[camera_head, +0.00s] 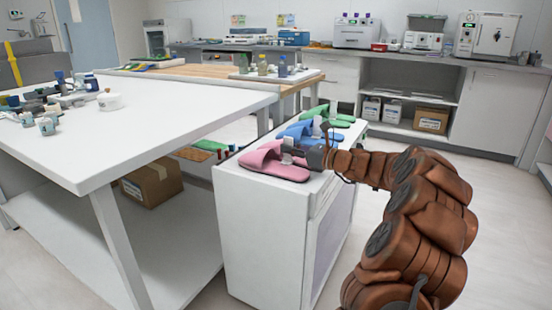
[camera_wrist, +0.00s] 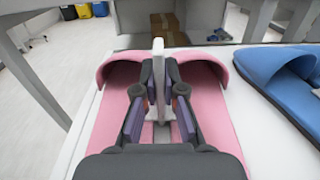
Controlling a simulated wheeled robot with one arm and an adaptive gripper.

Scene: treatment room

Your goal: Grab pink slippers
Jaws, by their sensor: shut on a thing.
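The pair of pink slippers (camera_head: 262,160) lies on the near end of the white cabinet top. In the wrist view, one pink slipper (camera_wrist: 108,108) is on each side of my gripper, with the toe straps at the far end. A white upright piece (camera_wrist: 158,58) stands between the two slippers. My gripper (camera_wrist: 160,98) is low between them, its fingers closed around this white piece. In the head view, my gripper (camera_head: 301,154) reaches the pair from the right. The lower part of the white piece is partly hidden by the fingers.
Blue slippers (camera_head: 296,132) lie just behind the pink pair, and green slippers (camera_head: 343,118) lie beyond them. A white table (camera_head: 165,110) stands close on the left, with a cardboard box (camera_head: 152,182) below. Open floor lies to the right of the white cabinet (camera_head: 262,235).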

